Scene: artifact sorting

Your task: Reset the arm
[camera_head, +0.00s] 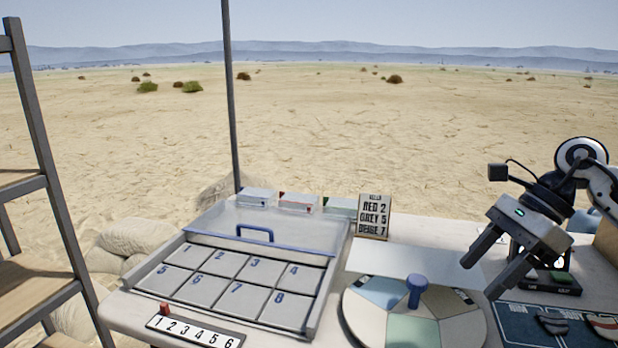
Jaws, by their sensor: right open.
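My right gripper (482,278) is at the right of the head view, above the table, with its two fingers spread apart and nothing between them. Its arm comes in from the right edge. The fingers point down and to the left, above the right side of a round sectored turntable (413,333) with a blue knob (417,286). The gripper partly hides a small dark stand (550,286) with a green and a grey button. My left gripper is not in view.
A tray (222,282) with numbered compartments and a blue-handled clear lid (300,225) stands left. A sign (374,217) reads RED 2, GREY 5, BEIGE 7. A numbered strip (195,332) lies in front. A dark mat (520,322) with sherd-like pieces lies right. Shelving (45,185) stands far left.

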